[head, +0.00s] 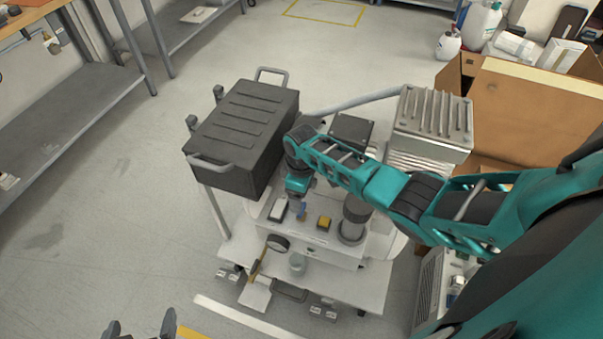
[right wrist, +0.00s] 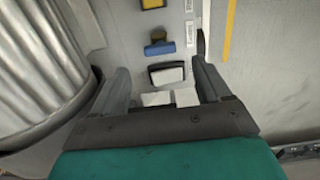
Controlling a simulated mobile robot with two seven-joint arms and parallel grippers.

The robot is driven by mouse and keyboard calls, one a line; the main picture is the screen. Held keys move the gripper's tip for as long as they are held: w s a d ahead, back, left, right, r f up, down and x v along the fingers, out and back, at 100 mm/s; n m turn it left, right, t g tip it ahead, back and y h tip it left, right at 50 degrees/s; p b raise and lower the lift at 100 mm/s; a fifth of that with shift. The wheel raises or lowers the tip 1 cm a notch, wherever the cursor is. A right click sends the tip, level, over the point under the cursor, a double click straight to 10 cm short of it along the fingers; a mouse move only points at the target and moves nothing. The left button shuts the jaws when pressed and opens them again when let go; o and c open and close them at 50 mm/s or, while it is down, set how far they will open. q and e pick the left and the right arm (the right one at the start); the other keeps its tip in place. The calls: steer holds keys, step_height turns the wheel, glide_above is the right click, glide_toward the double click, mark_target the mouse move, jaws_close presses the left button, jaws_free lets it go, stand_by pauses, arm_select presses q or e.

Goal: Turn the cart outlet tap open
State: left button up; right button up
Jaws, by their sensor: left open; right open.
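The cart (head: 345,280) carries a light panel with a white rocker switch (head: 278,209), a small blue handle (head: 302,211) and a yellow knob (head: 324,222). The blue handle may be the outlet tap; I cannot tell its setting. In the right wrist view, the blue handle (right wrist: 160,47) lies beyond the white switch (right wrist: 166,75). My right gripper (right wrist: 161,70) is open above the panel, its fingers either side of the switch in that picture, holding nothing. In the head view its fingertips are hard to make out. My left gripper (head: 140,327) is open and empty at the bottom edge, away from the cart.
A dark box (head: 245,135) with handles stands at the cart's left. A ribbed metal unit (head: 433,120) is at the back right, and a ribbed cylinder (right wrist: 38,75) fills the wrist view's left. A round gauge (head: 278,242) is on the front. Cardboard boxes (head: 530,110) stand right.

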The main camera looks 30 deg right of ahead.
step_height(320, 180, up, 7)
stand_by(0.3)
steer(key=shift+f, duration=0.1)
stand_by(0.4)
steer(key=s+a+f+m+t+y, duration=0.1)
steer(key=s+a+f+m+t, duration=0.1)
steer(key=s+a+t, duration=0.3)
steer(key=s+a+f+m+t+y, duration=0.1)
steer(key=s+a+f+m+t, duration=0.1)
steer(key=s, duration=0.5)
steer(key=s+d+r+m+t, duration=0.1)
steer(key=s+r+m+t, duration=0.1)
steer(key=s+r+t, duration=0.1)
step_height(320, 180, up, 2)
steer(key=shift+s+r+t, duration=0.2)
steer(key=shift+s+t, duration=0.2)
steer(key=shift+s, duration=0.5)
